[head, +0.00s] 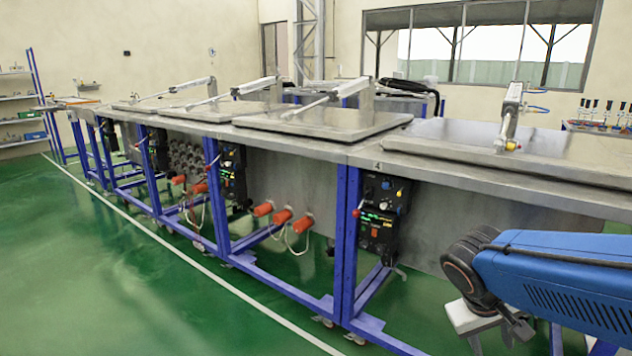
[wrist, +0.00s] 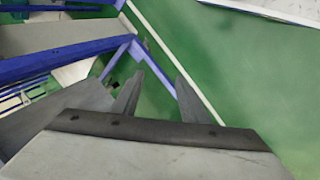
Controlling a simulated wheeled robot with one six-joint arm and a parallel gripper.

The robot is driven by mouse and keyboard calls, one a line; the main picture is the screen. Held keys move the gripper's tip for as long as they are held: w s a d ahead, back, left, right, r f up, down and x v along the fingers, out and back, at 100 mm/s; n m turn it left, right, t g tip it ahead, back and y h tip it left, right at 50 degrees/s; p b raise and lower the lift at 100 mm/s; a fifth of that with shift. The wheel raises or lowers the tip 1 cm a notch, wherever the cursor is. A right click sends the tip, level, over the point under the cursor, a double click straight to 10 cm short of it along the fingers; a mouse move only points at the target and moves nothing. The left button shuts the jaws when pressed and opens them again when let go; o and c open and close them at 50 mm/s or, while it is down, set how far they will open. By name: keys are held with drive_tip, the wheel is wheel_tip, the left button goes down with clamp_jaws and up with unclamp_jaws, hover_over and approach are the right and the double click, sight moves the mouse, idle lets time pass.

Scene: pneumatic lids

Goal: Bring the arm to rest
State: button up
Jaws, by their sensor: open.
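My gripper (wrist: 158,92) shows in the wrist view with its two dark fingers apart and nothing between them. Behind the fingers I see green floor and a blue frame leg. In the head view my blue arm (head: 560,275) reaches in from the lower right, in front of the near end of the workbench (head: 480,182). Its far end bends downward there, and I cannot make out the fingertips in that view.
Metal lids (head: 310,122) lie flat along the bench, with pneumatic cylinders (head: 512,105) above them. Control boxes (head: 380,215) and orange plugs (head: 282,217) stick out from the bench front. Blue legs (head: 346,240) stand below. The green floor (head: 120,280) at left is clear.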

drive_tip(key=s+a+r+t+y, duration=0.3)
drive_tip(key=s+a+y, duration=0.2)
drive_tip(key=s+a, duration=0.1)
drive_tip(key=shift+s+m, duration=0.3)
drive_tip(key=shift+s, duration=0.25)
drive_tip(key=shift+w, duration=0.1)
idle(0.7)
